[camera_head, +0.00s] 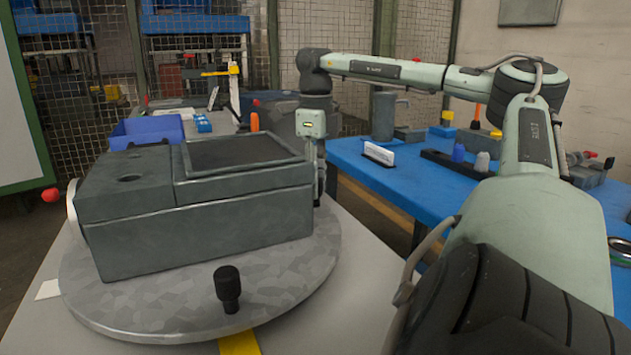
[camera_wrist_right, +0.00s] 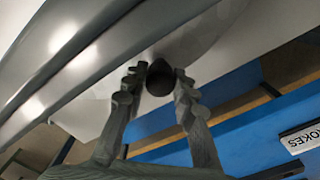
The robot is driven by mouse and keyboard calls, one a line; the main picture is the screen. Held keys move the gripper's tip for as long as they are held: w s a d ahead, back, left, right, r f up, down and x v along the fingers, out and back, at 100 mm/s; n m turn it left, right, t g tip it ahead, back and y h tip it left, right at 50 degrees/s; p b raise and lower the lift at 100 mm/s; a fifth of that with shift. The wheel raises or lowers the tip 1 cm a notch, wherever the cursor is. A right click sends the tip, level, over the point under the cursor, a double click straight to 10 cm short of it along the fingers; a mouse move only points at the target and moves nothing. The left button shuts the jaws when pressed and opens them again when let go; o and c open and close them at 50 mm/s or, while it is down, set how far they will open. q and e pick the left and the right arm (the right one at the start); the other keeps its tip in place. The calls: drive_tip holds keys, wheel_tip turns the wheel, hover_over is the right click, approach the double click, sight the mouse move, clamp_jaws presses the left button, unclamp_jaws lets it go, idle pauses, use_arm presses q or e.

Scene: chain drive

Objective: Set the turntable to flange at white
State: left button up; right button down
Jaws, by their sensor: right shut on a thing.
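The turntable (camera_head: 290,275) is a mottled grey disc on a pale table. A grey box-shaped housing (camera_head: 220,228) sits on it, with a pale round flange (camera_head: 72,215) at its left end. A white mark (camera_head: 48,290) lies left of the disc, and a yellow mark (camera_head: 240,343) lies at its front. A black knob (camera_head: 228,288) stands upright near the disc's front edge. My right gripper (camera_head: 318,190) is behind the housing's right end, its fingers partly hidden. In the wrist view it is shut on another black knob (camera_wrist_right: 160,78). My left gripper is out of view.
A blue bench (camera_head: 400,180) stands at the right with a white sign (camera_head: 379,154), a grey jug (camera_head: 384,116) and small parts. A blue bin (camera_head: 147,131) is behind the housing. My right arm spans the right side. The table's front right is clear.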

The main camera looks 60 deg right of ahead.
drive_tip(key=c, duration=1.2)
unclamp_jaws()
wheel_tip(320, 180, up, 12)
drive_tip(key=shift+s+a, duration=0.1)
